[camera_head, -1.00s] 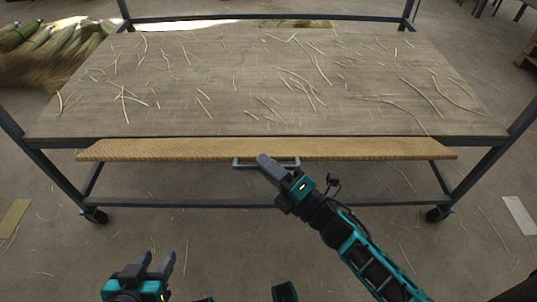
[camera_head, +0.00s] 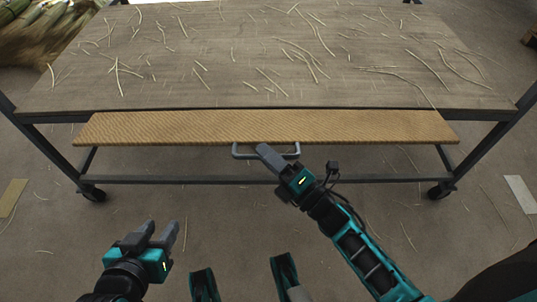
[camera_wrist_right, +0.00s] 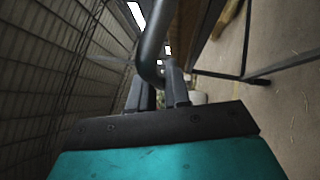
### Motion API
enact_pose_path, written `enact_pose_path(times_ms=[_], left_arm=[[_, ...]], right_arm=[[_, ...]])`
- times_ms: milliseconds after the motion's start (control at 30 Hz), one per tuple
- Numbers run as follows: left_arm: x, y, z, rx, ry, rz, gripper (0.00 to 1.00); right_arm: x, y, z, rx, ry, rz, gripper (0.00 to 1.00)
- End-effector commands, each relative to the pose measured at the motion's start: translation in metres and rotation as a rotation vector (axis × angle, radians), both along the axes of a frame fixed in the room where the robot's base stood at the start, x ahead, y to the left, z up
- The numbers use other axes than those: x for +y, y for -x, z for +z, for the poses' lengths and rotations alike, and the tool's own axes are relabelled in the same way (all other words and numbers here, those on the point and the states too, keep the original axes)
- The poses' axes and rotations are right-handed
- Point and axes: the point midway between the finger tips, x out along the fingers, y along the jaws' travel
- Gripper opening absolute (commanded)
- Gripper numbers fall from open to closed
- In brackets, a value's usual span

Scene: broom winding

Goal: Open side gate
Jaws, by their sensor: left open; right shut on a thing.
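The side gate (camera_head: 200,127) is a long tan ribbed board along the near side of the table, tilted outward toward me. A grey metal handle (camera_head: 238,154) hangs at its lower edge near the middle. My right gripper (camera_head: 266,152) is shut on the handle. The right wrist view shows the handle's bent bar (camera_wrist_right: 150,45) passing between the fingers, which partly hide it. My left gripper (camera_head: 160,236) is open and empty, low at the left, well apart from the gate.
The grey table top (camera_head: 210,60) carries several scattered straw strands. Its dark frame stands on casters (camera_head: 94,193) at the left and right. Bundles of green stalks (camera_head: 35,30) lie at the far left. The floor before the table is mostly clear.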

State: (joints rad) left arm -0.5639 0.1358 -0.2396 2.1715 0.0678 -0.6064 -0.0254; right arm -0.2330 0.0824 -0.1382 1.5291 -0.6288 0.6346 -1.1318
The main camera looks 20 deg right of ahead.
Motion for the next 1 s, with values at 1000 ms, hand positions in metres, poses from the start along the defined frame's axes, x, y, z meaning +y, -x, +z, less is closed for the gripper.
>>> enact_pose_path(times_ms=[1000], left_arm=[[0.003, 0.003, 0.005, 0.002, -0.002, 0.009, 0.43]], right_arm=[[-0.045, 0.075, -0.018, 0.003, 0.001, -0.002, 0.36]])
